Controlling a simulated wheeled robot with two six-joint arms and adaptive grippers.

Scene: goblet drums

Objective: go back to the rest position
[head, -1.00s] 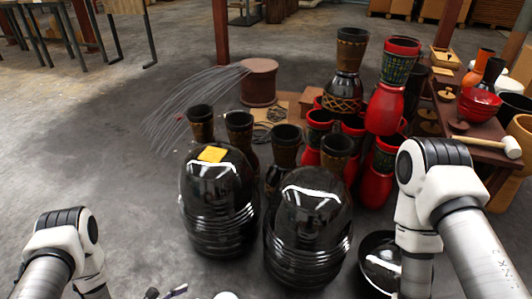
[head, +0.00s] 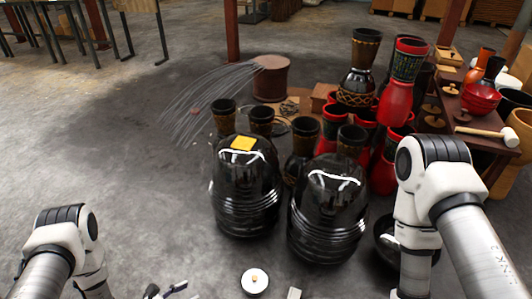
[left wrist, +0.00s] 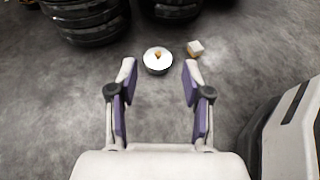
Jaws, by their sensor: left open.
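My left gripper (left wrist: 158,75) is open and empty in the left wrist view, its two fingers pointing toward the floor ahead. In the head view only its tips (head: 166,291) show at the bottom edge. A round white lid-like disc (head: 255,281) with a small orange knob lies on the floor just beyond it; it also shows in the left wrist view (left wrist: 157,60). My right gripper is out of view; only the right arm shows.
Two large glossy black drums (head: 246,190) (head: 328,212) stand ahead, the left one with a yellow square (head: 243,143) on top. A small pale block (left wrist: 195,48) lies beside the disc. Goblet drums crowd behind. A table (head: 465,110) stands at right. Floor at left is clear.

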